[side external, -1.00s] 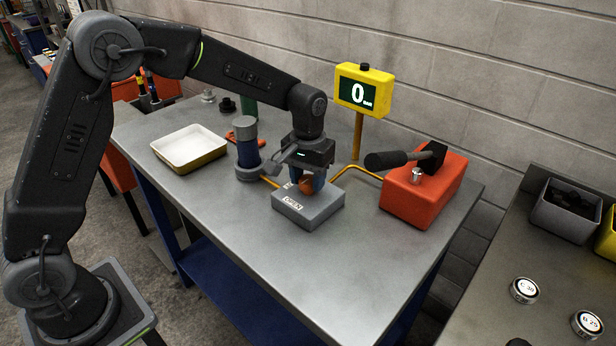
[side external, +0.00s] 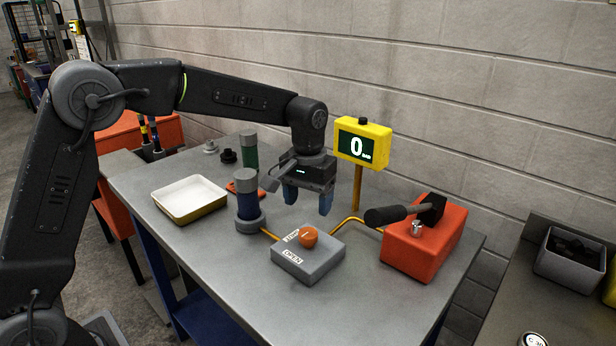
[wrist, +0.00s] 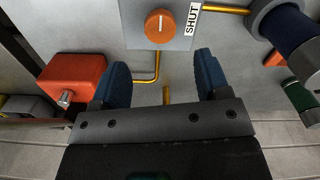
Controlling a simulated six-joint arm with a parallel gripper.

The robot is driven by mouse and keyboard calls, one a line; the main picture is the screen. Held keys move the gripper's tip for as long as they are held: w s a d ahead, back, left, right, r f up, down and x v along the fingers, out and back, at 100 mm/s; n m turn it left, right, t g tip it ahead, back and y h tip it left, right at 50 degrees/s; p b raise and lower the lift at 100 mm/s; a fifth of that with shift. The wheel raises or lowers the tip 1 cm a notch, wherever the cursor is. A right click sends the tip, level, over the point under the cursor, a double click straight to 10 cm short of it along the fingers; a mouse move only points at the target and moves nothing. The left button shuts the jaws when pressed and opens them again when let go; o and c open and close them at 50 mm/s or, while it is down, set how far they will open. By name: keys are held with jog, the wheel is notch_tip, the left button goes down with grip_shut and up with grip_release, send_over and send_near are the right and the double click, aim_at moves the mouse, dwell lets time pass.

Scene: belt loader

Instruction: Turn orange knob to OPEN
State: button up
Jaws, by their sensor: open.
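The orange knob (side external: 308,237) sits on top of a grey box (side external: 318,262), with nothing touching it. A white SHUT label (side external: 291,236) is on the box's top left of the knob, and an OPEN label (side external: 293,257) is on its front part. In the wrist view the white line on the knob (wrist: 159,26) runs up and down, not toward the SHUT label (wrist: 192,18) at its right. The OPEN label is out of that view. My gripper (side external: 308,200) is open and empty, above and behind the knob, its blue fingers apart.
A yellow display (side external: 363,141) reads 0. A blue cylinder (side external: 247,196) stands left of the box, and a white tray (side external: 189,199) lies farther left. The table front is clear.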

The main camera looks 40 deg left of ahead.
notch_tip(320, 180, up, 6)
jog(key=shift+f, duration=0.1)
dwell(0.4)
jog(key=s+a+r+m+t, duration=0.1)
jog(key=s+r, duration=0.2)
jog(key=s, duration=0.3)
jog(key=s+a+r+t, duration=0.2)
jog(key=s, duration=0.5)
jog(key=s+a+f+m+t, duration=0.1)
jog(key=s+f, duration=0.3)
jog(key=s, duration=0.9)
jog(key=shift+s+f+m+t, duration=0.35)
jog(key=shift+f+m+t, duration=0.05)
jog(key=shift+t, duration=0.4)
